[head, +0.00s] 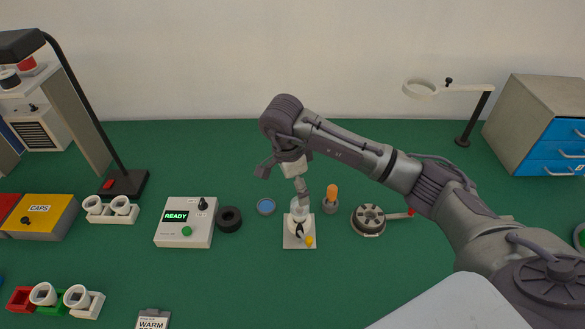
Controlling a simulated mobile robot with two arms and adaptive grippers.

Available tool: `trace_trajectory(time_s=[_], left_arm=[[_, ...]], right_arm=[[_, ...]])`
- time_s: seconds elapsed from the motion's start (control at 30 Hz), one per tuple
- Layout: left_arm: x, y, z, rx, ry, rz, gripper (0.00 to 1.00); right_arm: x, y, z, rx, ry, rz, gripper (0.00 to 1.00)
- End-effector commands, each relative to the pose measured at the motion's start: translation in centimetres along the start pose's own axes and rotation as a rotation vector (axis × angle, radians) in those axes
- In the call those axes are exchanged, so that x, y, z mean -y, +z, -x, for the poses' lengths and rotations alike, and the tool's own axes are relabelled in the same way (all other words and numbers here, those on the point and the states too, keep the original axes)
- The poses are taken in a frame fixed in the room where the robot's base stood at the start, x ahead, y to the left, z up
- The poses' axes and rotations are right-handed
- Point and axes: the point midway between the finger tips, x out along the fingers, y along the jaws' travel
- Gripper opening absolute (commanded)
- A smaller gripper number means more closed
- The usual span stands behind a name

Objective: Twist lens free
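My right gripper (299,206) points down at a small white fixture plate (292,241) in the middle of the bench. Its fingertips are at a pale, rounded piece on top of that fixture, perhaps the lens. The fingers are small and overlap this piece, so I cannot tell whether they grip it. A blue disc with a dark rim (265,206) lies flat on the mat to the left, apart from the gripper. My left gripper is out of view.
Further right is a round grey device (369,219) with a red-tipped handle. A black ring (229,219) and the READY box (185,235) are left. The green mat in front is mostly clear.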

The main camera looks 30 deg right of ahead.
Motion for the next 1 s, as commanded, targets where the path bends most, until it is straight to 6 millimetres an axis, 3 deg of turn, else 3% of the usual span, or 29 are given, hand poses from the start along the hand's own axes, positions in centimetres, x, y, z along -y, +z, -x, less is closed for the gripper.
trace_trajectory(time_s=[0.2,0.33,0.77,0.87,1.0], left_arm=[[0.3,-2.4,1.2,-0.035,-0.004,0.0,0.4],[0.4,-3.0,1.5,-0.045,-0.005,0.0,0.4],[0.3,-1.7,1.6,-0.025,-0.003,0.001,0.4],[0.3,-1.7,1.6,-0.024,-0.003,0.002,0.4],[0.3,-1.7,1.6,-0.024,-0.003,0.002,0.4]], right_arm=[[-0.1,0.0,-3.9,0.001,0.004,0.001,0.83],[-0.1,0.0,-5.5,0.002,0.001,-0.001,0.83],[0.0,0.0,-6.8,0.002,-0.002,0.001,0.83],[0.0,0.0,-6.8,0.002,-0.002,0.001,0.71],[0.0,0.0,-6.8,0.002,-0.002,0.001,0.48]])
